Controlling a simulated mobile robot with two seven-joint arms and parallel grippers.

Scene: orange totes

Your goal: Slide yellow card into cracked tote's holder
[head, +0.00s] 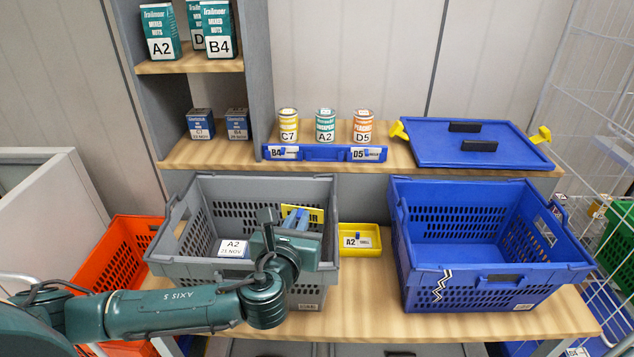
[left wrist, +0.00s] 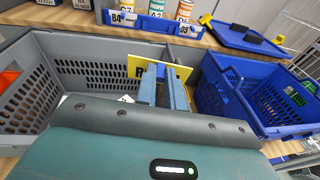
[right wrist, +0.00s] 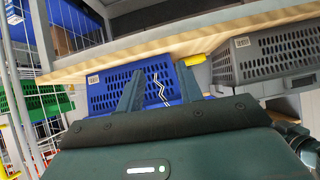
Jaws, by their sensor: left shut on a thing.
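My left gripper (head: 296,219) is shut on the yellow card (head: 314,214), above the right part of the grey tote. Dark lettering shows on the card; the fingers hide part of it. In the left wrist view the card (left wrist: 137,68) sticks out on both sides of the fingers (left wrist: 163,82). The cracked tote is the blue one (head: 470,190), right of the gripper; a white-and-black jagged crack mark (head: 441,284) is on its front wall. A dark slot (head: 502,278) shows on its front; I cannot tell if it is the holder. My right gripper (right wrist: 160,90) is open and empty, facing the blue tote's front.
The grey tote (head: 180,262) holds a box labelled A2 (head: 234,248). A small yellow bin (head: 360,240) sits between the totes. Cans and a blue label rail (head: 325,153) stand on the shelf behind, beside a blue lid (head: 470,142). A wire rack (head: 590,90) is at right.

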